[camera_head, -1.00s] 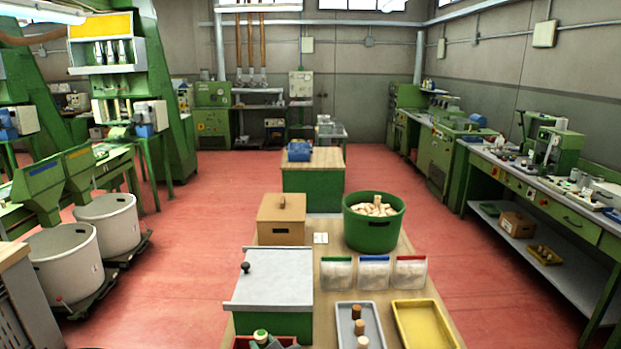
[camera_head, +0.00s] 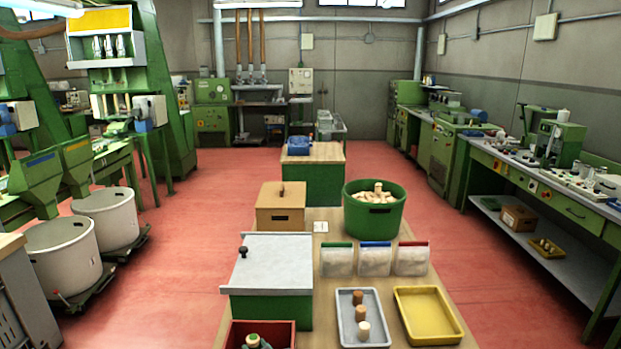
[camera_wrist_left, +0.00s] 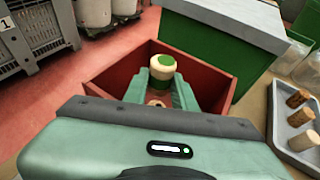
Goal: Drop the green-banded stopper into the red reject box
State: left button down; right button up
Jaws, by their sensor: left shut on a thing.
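The green-banded stopper (camera_head: 252,339) is pale with a green band and shows at the bottom edge of the head view. In the left wrist view the stopper (camera_wrist_left: 162,67) stands upright between the fingertips. My left gripper (camera_wrist_left: 160,82) is shut on it. The red reject box (camera_head: 291,330) is cut off by the bottom of the head view. In the left wrist view its red walls (camera_wrist_left: 108,82) surround the fingers and stopper from behind and the sides; the exact height above its floor is unclear. My right gripper is in neither view.
A green box with a grey lid (camera_head: 269,262) stands right behind the red box. A grey tray (camera_head: 346,322) with several corks and a yellow tray (camera_head: 428,316) lie to the right. A green tub of corks (camera_head: 374,222) stands farther back.

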pick_arm(q)
jog(key=c, duration=1.1)
grip_release()
jog(key=shift+o, duration=0.2)
jog(key=shift+s, duration=0.1)
jog(key=b+v, duration=0.1)
jog(key=v, duration=0.6)
jog(key=shift+s+d+r, duration=0.2)
jog(key=shift+f, duration=0.1)
